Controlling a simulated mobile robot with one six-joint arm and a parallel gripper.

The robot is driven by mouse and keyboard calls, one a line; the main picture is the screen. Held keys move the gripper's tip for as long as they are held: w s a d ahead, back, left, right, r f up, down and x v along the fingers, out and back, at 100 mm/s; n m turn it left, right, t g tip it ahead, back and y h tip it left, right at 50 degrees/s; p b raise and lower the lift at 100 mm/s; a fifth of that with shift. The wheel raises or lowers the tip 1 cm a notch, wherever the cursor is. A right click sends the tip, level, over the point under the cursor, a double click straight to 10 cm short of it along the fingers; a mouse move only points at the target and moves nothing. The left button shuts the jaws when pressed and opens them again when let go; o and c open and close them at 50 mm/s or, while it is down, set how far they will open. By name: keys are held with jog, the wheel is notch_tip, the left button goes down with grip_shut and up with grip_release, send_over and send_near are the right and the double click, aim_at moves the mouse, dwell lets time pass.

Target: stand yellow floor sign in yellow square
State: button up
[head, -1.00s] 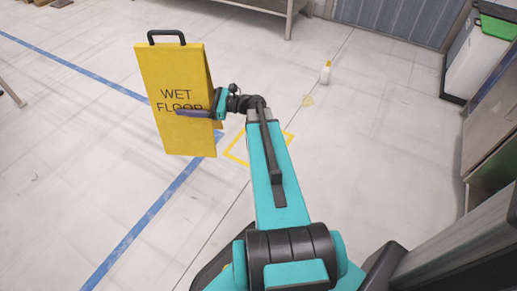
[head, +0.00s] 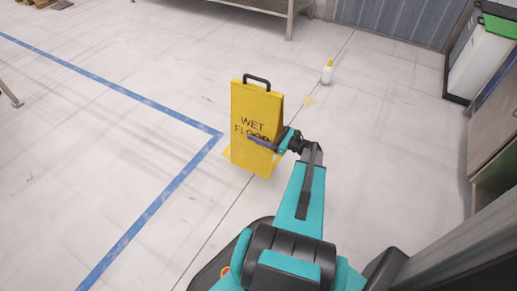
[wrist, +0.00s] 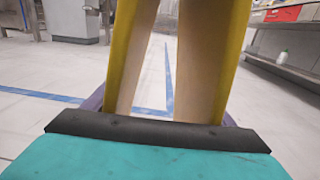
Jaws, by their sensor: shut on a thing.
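The yellow floor sign (head: 255,108), marked "WET FLOOR" with a black top handle, is upright in the head view. My gripper (head: 268,141) is shut on it at mid height, its purple finger lying across the lettering. In the wrist view the sign's two panels (wrist: 125,50) rise between the fingers with a gap between them.
A blue floor line (head: 150,213) turns a corner just left of the sign. A metal bench (head: 255,8) stands at the back. Floor around the sign is clear.

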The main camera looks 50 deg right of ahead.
jog(key=shift+s+d+f+h, duration=0.3)
jog(key=shift+s+d+f, duration=0.3)
jog(key=shift+s+f, duration=0.2)
jog(key=shift+f, duration=0.1)
jog(key=w+d+f+b, duration=0.1)
jog(key=w+d+b, duration=0.4)
jog(key=w+d, duration=0.6)
jog(key=shift+w+f, duration=0.2)
jog(key=shift+w, duration=0.1)
jog(key=shift+d, duration=0.1)
jog(key=shift+f+b, duration=0.15)
jog(key=shift+b, duration=0.2)
